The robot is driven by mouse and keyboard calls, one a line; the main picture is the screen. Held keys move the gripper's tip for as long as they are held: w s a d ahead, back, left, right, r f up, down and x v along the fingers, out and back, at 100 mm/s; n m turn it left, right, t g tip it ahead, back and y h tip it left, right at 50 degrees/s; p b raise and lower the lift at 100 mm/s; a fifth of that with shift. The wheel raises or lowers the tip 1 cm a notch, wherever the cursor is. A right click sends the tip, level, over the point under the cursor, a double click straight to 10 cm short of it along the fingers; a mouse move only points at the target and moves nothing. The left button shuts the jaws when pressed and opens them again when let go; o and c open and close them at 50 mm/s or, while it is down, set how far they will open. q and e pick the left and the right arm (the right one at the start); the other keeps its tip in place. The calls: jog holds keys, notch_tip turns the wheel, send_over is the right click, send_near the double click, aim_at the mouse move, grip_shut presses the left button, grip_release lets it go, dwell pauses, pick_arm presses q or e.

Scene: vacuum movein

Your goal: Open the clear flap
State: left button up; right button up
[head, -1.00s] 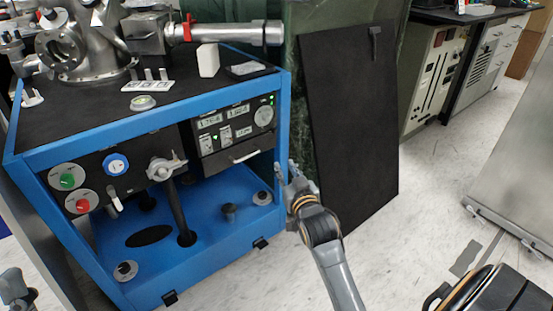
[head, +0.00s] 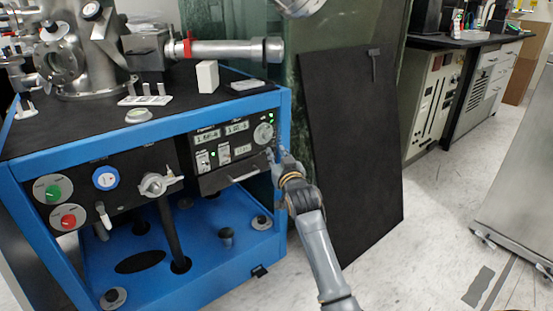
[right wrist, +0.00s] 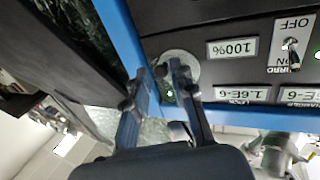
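The control panel (head: 220,140) is on the front right of the blue cart. It has displays, switches and a round dial (head: 263,133). The clear flap is hard to make out against the panel; a pale handle strip (head: 244,175) shows along the panel's lower edge. My right gripper (head: 276,155) is at the panel's right end, just below the dial and right of the strip. In the right wrist view its fingers (right wrist: 158,70) are apart and empty, in front of the dial (right wrist: 180,70), with the panel upside down. My left gripper is out of view.
The blue cart frame (head: 283,122) borders the panel at right. A valve handle (head: 158,183) and knobs sit left of it. Steel vacuum parts (head: 225,50) stand on the cart top. A black board (head: 355,150) leans to the right.

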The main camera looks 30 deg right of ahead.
jog(key=shift+w, duration=0.25)
grip_shut()
